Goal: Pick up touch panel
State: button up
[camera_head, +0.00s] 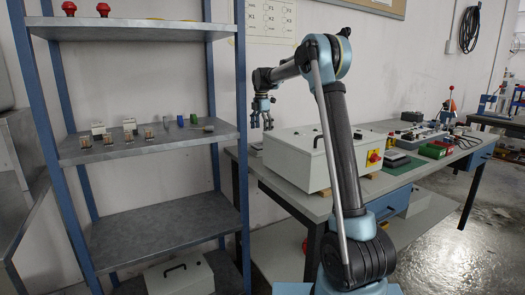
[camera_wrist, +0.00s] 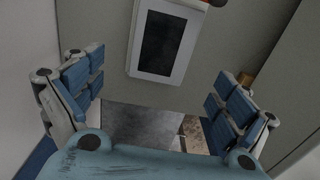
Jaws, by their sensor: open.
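The touch panel (camera_wrist: 168,42), a white-framed rectangle with a dark screen, lies on a grey surface at the upper middle of the wrist view. My gripper (camera_wrist: 156,82) is open, with its blue-padded fingers spread to the left and right. The panel appears beyond the fingertips, between their lines, and not touching them. In the head view my gripper (camera_head: 262,119) hangs fingers down above the left end of the workbench, beside the shelf. I cannot make out the panel clearly in the head view.
A white box (camera_head: 303,160) stands on the workbench (camera_head: 307,204) right of my gripper. The blue-posted shelf (camera_head: 150,232) stands close on the left, with small parts on its middle board. The wall (camera_head: 390,75) is behind. Other devices (camera_head: 425,133) occupy the bench's right part.

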jog(key=shift+d+f, duration=0.15)
jog(key=shift+f, duration=1.65)
jog(key=shift+d+f, duration=0.1)
jog(key=shift+f, duration=1.7)
jog(key=shift+c, duration=0.2)
jog(key=c, duration=1.4)
